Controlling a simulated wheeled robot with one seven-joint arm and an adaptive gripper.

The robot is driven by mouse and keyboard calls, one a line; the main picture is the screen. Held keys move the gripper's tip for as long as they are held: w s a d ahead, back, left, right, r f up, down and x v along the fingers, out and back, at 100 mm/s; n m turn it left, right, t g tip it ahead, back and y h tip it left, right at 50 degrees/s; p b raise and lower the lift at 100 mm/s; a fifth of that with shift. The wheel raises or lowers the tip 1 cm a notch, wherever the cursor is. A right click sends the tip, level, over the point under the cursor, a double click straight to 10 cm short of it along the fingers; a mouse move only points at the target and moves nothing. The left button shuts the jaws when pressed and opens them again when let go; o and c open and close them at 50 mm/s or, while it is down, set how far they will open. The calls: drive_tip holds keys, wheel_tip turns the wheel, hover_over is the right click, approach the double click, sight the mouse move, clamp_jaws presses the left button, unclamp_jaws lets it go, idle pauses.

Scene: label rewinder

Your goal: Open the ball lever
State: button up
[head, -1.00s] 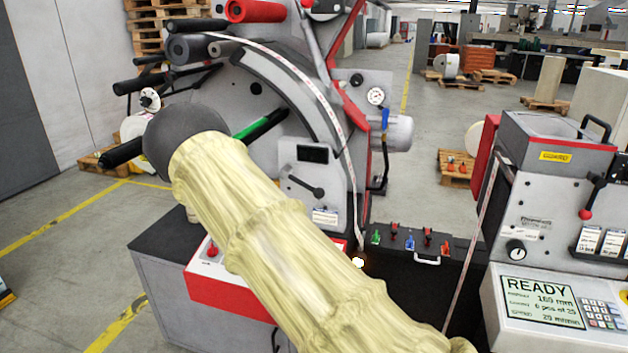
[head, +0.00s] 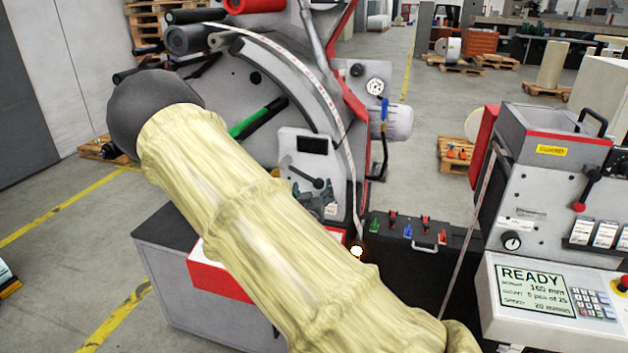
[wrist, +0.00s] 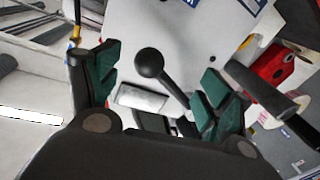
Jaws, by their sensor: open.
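The ball lever (wrist: 150,63) has a black round knob on a dark stem against a pale panel in the wrist view. In the head view, the black lever (head: 304,175) sits on the grey plate of the round-fronted machine, below a dark display. My gripper (wrist: 160,82) is open, with a green-padded finger on each side of the lever in the wrist view. The knob appears between the fingers, and no contact shows. How far it is from the pads in depth I cannot tell.
A green-handled bar (head: 258,118) sticks out left of the lever. A black case (head: 400,265) with coloured toggles stands right of the machine. A printer unit with a READY screen (head: 537,291) is further right. In the wrist view, a red block (wrist: 278,65) lies at the right.

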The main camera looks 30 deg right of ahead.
sight(315, 183)
drive_tip(key=shift+p+x, duration=0.6)
drive_tip(key=shift+x, duration=1.5)
drive_tip(key=c, duration=1.5)
drive_tip(key=shift+d, duration=0.15)
